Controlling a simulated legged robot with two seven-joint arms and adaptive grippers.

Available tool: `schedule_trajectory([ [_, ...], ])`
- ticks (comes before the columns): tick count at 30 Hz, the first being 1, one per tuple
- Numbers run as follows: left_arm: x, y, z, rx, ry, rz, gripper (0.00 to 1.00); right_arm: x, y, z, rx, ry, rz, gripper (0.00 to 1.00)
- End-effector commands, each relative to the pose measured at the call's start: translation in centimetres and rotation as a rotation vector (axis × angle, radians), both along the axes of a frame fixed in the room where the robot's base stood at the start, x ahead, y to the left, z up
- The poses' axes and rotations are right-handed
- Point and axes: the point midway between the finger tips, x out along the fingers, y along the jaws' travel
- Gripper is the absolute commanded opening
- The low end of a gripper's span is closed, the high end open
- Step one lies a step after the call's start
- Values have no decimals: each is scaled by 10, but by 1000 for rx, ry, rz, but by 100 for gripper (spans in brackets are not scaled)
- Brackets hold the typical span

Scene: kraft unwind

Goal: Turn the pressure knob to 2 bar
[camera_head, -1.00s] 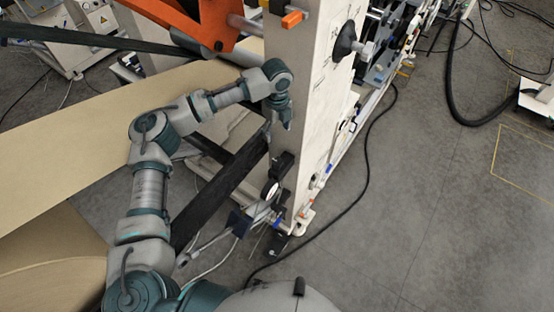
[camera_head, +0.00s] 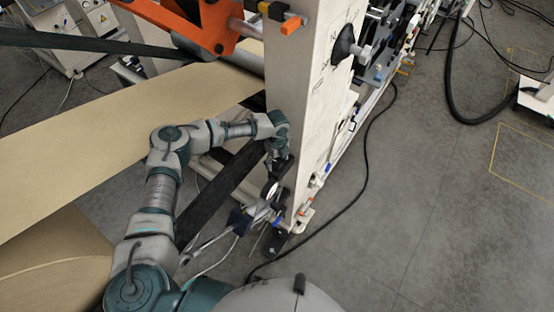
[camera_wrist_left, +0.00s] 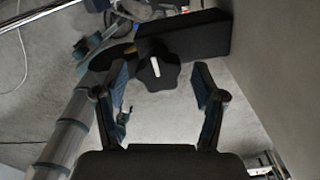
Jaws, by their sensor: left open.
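The pressure knob (camera_wrist_left: 157,74) is black and lobed, with a white mark on its face, and shows in the left wrist view. It sits at the end of a black block (camera_wrist_left: 200,40). My left gripper (camera_wrist_left: 160,80) is open, with one finger on each side of the knob and visible gaps between them. In the head view my left gripper (camera_head: 276,157) points down beside the white machine frame, just above a round gauge (camera_head: 269,189). The knob is hard to make out there. The gauge reading is too small to tell. My right gripper is not in view.
The white upright frame (camera_head: 310,110) stands close to the right of my left gripper. A dark bar (camera_head: 215,195) and the kraft paper web (camera_head: 120,135) lie to its left. An orange arm (camera_head: 195,25) hangs above. The floor to the right is mostly clear, crossed by a black cable.

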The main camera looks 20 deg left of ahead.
Motion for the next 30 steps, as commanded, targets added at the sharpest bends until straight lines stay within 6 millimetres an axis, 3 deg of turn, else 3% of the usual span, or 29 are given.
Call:
schedule_trajectory([
  [8,0,0,-2,0,0,0,70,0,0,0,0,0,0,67],
  [15,0,0,-2,0,0,0,10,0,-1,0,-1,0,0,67],
  [30,0,0,-1,-2,3,114,10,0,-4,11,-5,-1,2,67],
])
